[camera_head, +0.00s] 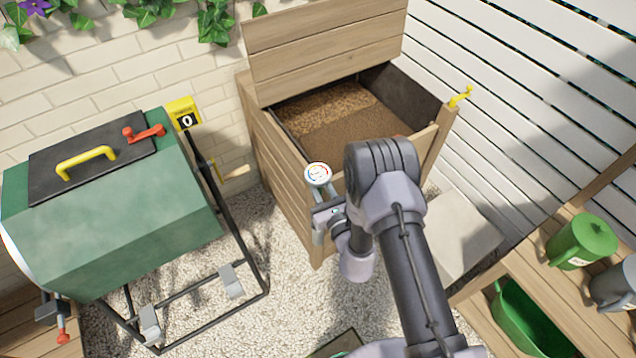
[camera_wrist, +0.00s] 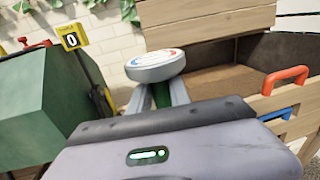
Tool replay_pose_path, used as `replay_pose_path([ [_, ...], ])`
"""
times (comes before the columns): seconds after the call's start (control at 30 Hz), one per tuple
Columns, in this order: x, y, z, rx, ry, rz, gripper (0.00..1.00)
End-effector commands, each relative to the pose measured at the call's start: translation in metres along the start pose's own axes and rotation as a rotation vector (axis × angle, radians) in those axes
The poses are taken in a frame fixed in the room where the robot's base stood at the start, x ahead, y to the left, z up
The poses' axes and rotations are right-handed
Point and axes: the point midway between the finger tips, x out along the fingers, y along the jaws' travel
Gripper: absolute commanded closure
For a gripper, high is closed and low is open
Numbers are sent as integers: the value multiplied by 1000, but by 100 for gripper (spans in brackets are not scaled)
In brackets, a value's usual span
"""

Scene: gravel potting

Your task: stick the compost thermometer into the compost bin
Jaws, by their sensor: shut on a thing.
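The compost thermometer (camera_head: 318,174) has a round dial with a white face and coloured marks. My gripper (camera_head: 323,208) is shut on it just below the dial. In the wrist view the dial (camera_wrist: 155,66) stands above the gripper fingers (camera_wrist: 158,97); its lower part is hidden. The wooden compost bin (camera_head: 284,177) stands behind, its lid (camera_head: 325,45) raised and brown compost (camera_head: 340,115) showing inside. In the head view the thermometer is in front of the bin's front left side, apart from the compost. My arm hides part of the bin's front.
A green tumbler (camera_head: 120,230) on a black frame stands at the left, with a yellow counter (camera_head: 183,114) reading 0. A yellow hook (camera_head: 460,97) sits at the bin's right corner. Shelves with a green watering can (camera_head: 582,242) are at the right. A red handle (camera_wrist: 285,78) shows in the wrist view.

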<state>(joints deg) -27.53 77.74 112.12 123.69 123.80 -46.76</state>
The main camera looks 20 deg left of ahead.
Motion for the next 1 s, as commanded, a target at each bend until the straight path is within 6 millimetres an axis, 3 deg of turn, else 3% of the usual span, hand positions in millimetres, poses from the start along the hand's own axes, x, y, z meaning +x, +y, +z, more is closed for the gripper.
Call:
replay_pose_path([
  [1.0, 0, -3, 104, 0, -1, 0, 100],
])
